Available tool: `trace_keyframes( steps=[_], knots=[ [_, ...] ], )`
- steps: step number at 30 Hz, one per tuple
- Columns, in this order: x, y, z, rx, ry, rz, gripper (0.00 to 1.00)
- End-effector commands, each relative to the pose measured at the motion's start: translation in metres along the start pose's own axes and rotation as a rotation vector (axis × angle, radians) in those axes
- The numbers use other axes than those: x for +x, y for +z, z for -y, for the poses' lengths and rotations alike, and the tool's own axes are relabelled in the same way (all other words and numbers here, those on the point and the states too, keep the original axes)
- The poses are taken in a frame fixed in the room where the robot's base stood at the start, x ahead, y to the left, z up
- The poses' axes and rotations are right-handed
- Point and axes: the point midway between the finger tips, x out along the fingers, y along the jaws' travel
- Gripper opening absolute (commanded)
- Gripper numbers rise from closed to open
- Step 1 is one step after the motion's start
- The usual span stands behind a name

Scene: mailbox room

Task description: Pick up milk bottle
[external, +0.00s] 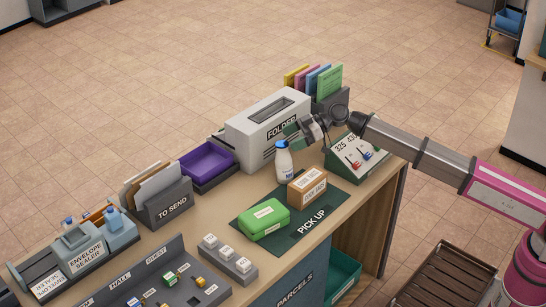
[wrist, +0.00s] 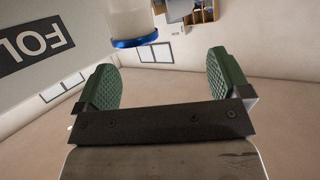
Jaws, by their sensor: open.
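The milk bottle (external: 284,162) is white with a blue cap and stands upright on the counter at the back of the green pick-up mat (external: 240,208). In the wrist view, part of a pale bottle with a blue ring or cap (wrist: 134,42) shows at the top, beyond the fingers. My gripper (external: 298,136) is just above and to the right of the bottle in the external view. In the wrist view its two green ridged fingers (wrist: 163,80) are wide apart with nothing between them. The bottle appears apart from the fingers.
The white folder machine (external: 255,137) stands close behind the bottle. A cardboard box (external: 307,190) and a green parcel (external: 263,220) lie on the mat in front. A dark green stand with numbers (external: 355,163) is to the right. A purple tray (external: 207,163) is to the left.

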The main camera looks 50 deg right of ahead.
Motion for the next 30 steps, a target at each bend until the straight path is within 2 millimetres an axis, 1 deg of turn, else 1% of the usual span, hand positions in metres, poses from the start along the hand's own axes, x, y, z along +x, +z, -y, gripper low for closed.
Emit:
trace_keyframes(
  steps=[1, 3, 8, 11, 18, 21, 26, 30],
  knots=[
    [-0.004, 0.006, -0.008, 0.003, -0.01, 0.012, 0.95],
    [-0.007, 0.012, -0.013, 0.006, -0.025, 0.024, 0.95],
    [-0.008, 0.022, -0.016, 0.008, -0.037, 0.035, 0.95],
    [-0.004, 0.032, -0.017, 0.008, -0.037, 0.035, 0.95],
    [0.01, 0.068, -0.02, 0.01, -0.037, 0.036, 0.95],
    [0.014, 0.078, -0.021, 0.009, -0.037, 0.035, 0.95],
    [0.02, 0.082, -0.022, 0.008, -0.036, 0.034, 0.95],
    [0.035, 0.082, -0.022, 0.008, -0.037, 0.035, 0.95]
  ],
)
